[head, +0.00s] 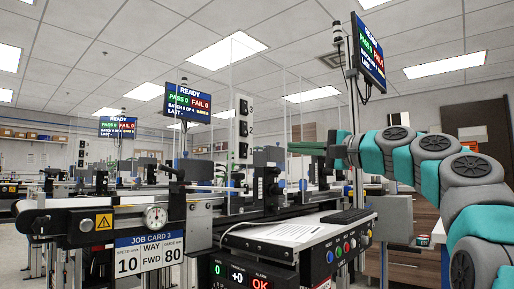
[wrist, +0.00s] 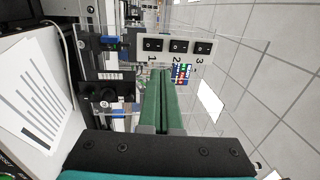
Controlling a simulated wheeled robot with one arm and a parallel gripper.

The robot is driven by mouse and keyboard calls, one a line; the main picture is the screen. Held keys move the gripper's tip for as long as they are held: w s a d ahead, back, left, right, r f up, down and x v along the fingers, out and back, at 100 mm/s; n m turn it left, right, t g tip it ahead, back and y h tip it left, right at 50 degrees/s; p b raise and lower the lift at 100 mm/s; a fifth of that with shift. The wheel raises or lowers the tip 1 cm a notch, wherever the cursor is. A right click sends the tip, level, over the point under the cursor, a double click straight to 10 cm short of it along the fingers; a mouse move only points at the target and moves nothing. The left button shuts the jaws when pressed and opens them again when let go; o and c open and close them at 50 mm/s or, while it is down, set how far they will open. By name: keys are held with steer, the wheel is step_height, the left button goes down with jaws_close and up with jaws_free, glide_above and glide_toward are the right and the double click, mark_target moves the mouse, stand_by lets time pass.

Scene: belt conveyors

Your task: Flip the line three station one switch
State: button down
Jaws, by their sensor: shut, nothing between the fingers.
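The white switch panel (head: 243,130) stands upright in the head view, with black rocker switches marked 3, 2 and 1 from top to bottom. The bottom one is switch 1 (head: 243,150). The wrist view shows the panel turned sideways, with switch 1 (wrist: 153,44) at left, then switch 2 (wrist: 178,46) and switch 3 (wrist: 203,48). My gripper (head: 290,148) has green fingers, shut and empty, right of the panel in the head view. In the wrist view its fingertips (wrist: 166,72) appear apart from the panel. I cannot tell the switch positions.
The near conveyor (head: 60,204) carries a dial gauge (head: 155,217) and black fixtures. A control box (head: 345,247) with coloured buttons and a paper sheet (head: 285,232) lies in front of the panel. Monitors on poles (head: 188,103) stand behind. Clear panes and posts surround the panel.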

mark_target(246, 145)
steer(key=p+x, duration=0.5)
steer(key=x, duration=0.8)
steer(key=shift+r, duration=0.2)
steer(key=shift+w+a+f, duration=0.15)
steer(key=shift+w+a, duration=0.2)
steer(key=shift+a, duration=0.1)
